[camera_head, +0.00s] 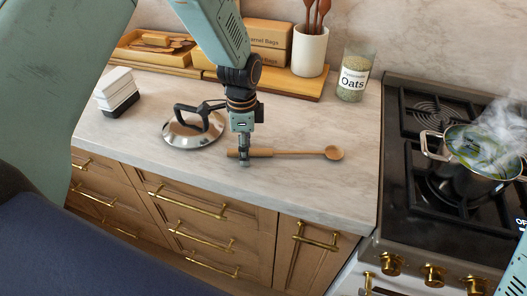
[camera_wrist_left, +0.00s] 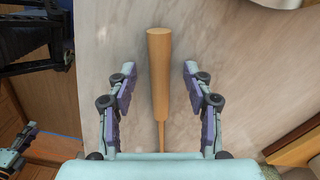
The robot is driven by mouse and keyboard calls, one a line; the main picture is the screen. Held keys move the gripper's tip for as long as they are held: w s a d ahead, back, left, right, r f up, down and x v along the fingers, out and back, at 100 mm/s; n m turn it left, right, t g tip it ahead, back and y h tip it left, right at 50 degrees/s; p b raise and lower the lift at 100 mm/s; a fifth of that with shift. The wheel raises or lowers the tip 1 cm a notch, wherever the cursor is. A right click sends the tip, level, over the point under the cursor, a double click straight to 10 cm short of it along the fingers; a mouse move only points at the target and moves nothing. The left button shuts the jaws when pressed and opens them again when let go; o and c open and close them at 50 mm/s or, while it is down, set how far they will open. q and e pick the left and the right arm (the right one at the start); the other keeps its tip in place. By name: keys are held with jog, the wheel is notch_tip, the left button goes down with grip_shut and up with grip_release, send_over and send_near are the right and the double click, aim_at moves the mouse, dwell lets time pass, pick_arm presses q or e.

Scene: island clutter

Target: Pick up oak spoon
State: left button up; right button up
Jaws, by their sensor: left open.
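The oak spoon (camera_head: 290,153) lies on the pale marble counter near its front edge, its round bowl to the right. My left gripper (camera_head: 244,160) points down over the handle's left end. In the left wrist view the handle (camera_wrist_left: 159,50) runs between the two spread fingers of the open left gripper (camera_wrist_left: 159,70), with a visible gap on both sides. Whether the fingertips reach down to counter level is hard to tell. My right gripper does not show in the head view.
A metal pan lid (camera_head: 190,135) with a black handle lies just left of the gripper. A steaming pot (camera_head: 475,180) stands on the stove at right. An oats jar (camera_head: 353,78), utensil crock (camera_head: 308,52) and wooden boxes stand behind. The counter right of the spoon is clear.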

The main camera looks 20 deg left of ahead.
pick_arm(q)
jog(key=shift+s+r, duration=0.15)
jog(key=shift+w+d, duration=0.3)
jog(key=c, duration=0.4)
jog(key=shift+a, duration=0.2)
jog(key=c, duration=0.3)
jog(key=shift+s, duration=0.2)
jog(key=c, duration=0.3)
jog(key=shift+d, duration=0.15)
grip_shut()
jog(key=shift+w, duration=0.2)
